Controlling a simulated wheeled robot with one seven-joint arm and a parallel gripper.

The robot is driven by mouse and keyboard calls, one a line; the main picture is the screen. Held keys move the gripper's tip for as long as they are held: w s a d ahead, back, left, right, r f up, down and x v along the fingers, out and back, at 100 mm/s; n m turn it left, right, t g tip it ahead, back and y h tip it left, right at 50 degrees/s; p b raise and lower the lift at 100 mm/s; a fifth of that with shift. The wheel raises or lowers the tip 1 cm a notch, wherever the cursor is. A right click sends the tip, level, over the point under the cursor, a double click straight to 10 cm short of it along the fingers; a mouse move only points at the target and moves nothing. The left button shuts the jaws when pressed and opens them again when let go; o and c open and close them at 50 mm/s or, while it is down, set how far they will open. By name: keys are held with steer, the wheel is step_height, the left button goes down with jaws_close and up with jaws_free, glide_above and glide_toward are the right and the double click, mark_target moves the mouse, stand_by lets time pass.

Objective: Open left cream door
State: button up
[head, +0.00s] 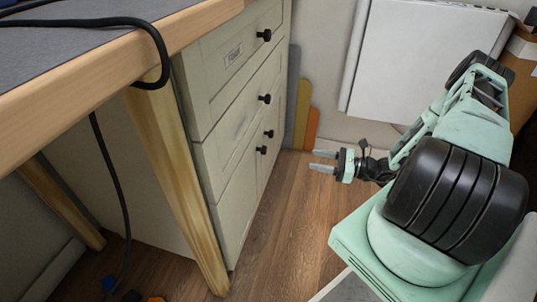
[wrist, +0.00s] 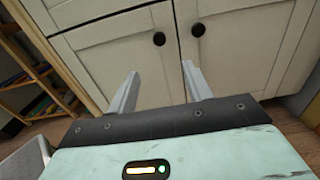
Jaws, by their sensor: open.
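The left cream door (wrist: 115,60) is on the lower part of the cream cabinet and looks closed. Its round black knob (wrist: 159,39) is near its upper inner corner. In the head view this door (head: 233,205) is the nearer of the two, with its knob (head: 262,150) showing. The right door's knob (wrist: 198,30) is close beside it. My gripper (head: 318,161) is open and empty, its fingers pointing at the cabinet front with a gap between. In the wrist view the fingertips (wrist: 160,70) are below the two knobs, and nothing is between them.
Two drawers with black knobs (head: 264,35) (head: 265,99) are above the doors. A wooden table (head: 120,60) with a black cable stands left of the cabinet. A wooden shelf (wrist: 45,60) shows at the left of the wrist view. Wood floor (head: 290,215) before the cabinet is clear.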

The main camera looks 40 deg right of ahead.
steer(key=b+x, duration=0.4)
steer(key=x, duration=1.2)
steer(key=shift+r, duration=0.1)
